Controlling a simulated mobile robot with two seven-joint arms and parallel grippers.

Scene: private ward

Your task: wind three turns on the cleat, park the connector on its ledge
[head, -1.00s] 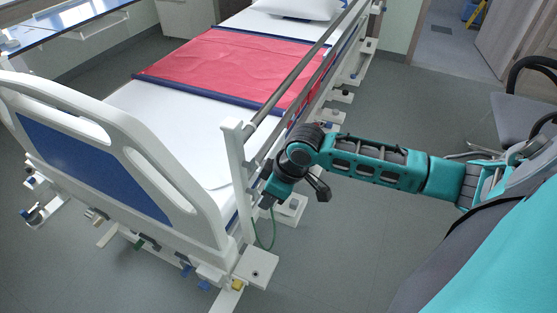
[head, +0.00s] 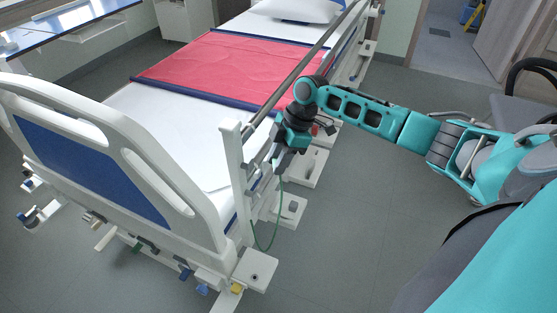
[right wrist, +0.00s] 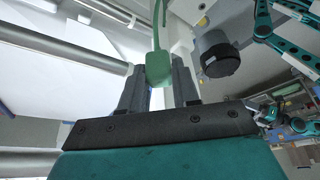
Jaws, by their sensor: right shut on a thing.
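My right gripper (head: 281,168) is beside the outer side of the bed, next to the rail near the foot end. It is shut on a green connector, which the right wrist view shows between the two dark fingers (right wrist: 158,90). The green connector (right wrist: 158,68) has a green cable (right wrist: 159,20) running from its far end. In the head view the cable (head: 276,222) hangs from the gripper in a loose curve down to the bed's corner. I cannot make out the cleat or the ledge for certain. My left gripper is not in view.
The white footboard (head: 130,150) and corner post (head: 236,175) stand left of the gripper. The grey side rail (head: 300,70) runs away above it. White blocks (head: 289,208) and (head: 255,270) jut out low along the bed side. Grey floor (head: 340,235) to the right is clear.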

